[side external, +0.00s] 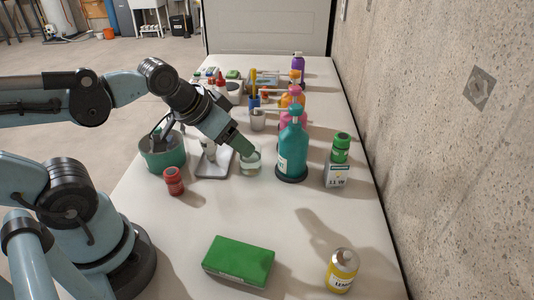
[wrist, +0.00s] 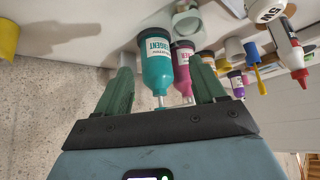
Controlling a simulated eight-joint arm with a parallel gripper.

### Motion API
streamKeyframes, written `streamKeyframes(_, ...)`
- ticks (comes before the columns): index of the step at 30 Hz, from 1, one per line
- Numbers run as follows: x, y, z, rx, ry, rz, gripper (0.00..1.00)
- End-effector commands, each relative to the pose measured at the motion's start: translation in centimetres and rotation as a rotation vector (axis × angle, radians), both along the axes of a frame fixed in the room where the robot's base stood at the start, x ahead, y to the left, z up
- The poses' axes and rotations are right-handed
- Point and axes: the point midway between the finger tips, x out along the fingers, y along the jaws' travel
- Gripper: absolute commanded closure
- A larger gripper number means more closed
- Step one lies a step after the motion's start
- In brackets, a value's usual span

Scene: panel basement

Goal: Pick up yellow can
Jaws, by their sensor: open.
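The yellow can (side external: 342,270), with a white label and a metallic top, stands upright near the front right of the table. A yellow object at the left edge of the wrist view (wrist: 8,38) looks like the same can, partly cut off. My gripper (side external: 243,147) has green fingers and is well behind and left of the can, above a small clear jar (side external: 251,163). In the wrist view my gripper (wrist: 160,62) has its two fingers spread apart with nothing held. The teal bottle (wrist: 155,60) shows beyond the gap between them.
The teal bottle (side external: 292,150) and a green-capped container (side external: 338,165) stand right of my gripper. A green box (side external: 239,261) lies left of the can. A red can (side external: 174,181) and green pot (side external: 162,152) stand left. Bare table lies between the bottles and the can; a wall borders the right.

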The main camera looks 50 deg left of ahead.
Motion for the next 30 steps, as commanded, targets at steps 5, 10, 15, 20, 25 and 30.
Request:
streamKeyframes(5,0.0,0.0,0.0,-0.001,0.0,0.001,0.3)
streamKeyframes(10,0.0,0.0,0.0,-0.001,0.0,0.001,0.24)
streamKeyframes(15,0.0,0.0,0.0,-0.001,0.0,0.001,0.24)
streamKeyframes(20,0.2,-0.4,0.0,-0.042,0.02,0.024,0.24)
streamKeyframes(25,1.2,-2.7,-0.1,-0.243,0.133,0.14,0.24)
streamKeyframes(30,2.5,-6.2,-0.4,-0.497,0.321,0.3,0.24)
